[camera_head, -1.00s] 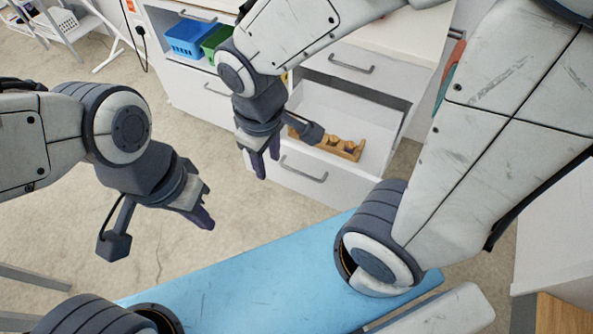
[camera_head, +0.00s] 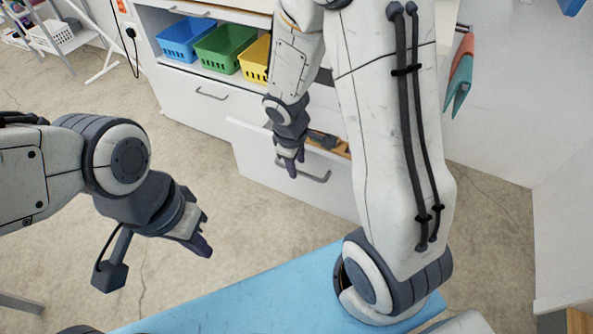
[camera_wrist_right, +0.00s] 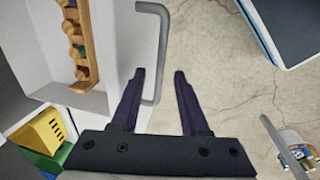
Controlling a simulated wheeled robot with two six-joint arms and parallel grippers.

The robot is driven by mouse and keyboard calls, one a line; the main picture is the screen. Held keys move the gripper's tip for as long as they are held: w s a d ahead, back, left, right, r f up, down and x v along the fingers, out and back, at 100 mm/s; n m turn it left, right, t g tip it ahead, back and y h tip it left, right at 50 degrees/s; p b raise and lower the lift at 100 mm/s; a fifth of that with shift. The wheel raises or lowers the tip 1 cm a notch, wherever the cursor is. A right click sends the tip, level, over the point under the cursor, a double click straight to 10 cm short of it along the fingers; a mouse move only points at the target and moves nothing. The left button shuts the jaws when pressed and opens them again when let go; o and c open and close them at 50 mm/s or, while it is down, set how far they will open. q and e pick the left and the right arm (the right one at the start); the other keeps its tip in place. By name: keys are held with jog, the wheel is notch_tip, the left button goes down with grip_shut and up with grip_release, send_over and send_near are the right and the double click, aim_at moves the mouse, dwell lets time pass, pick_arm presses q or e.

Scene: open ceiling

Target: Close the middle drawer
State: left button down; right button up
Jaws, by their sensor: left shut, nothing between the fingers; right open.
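The middle drawer (camera_head: 262,158) is white and stands pulled out of the white cabinet. A wooden rack (camera_wrist_right: 78,40) lies inside it, and my right arm hides much of its interior in the head view. Its grey bar handle (camera_head: 318,178) is on the front and also shows in the right wrist view (camera_wrist_right: 159,50). My right gripper (camera_head: 291,168) is open at the drawer front, just left of the handle's middle in the head view. In the right wrist view its fingers (camera_wrist_right: 155,78) straddle the handle's end; contact cannot be told. My left gripper (camera_head: 205,240) is shut and empty, away from the cabinet.
Blue (camera_head: 184,40), green (camera_head: 222,46) and yellow (camera_head: 256,58) bins stand on the cabinet shelf. A closed drawer (camera_head: 200,100) is to the left. A blue surface (camera_head: 250,295) lies in front. Bare floor (camera_head: 190,150) is open between it and the cabinet.

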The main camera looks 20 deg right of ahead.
jog(key=shift+w+d+f, duration=0.1)
jog(key=shift+f, duration=0.8)
grip_shut()
dwell(0.8)
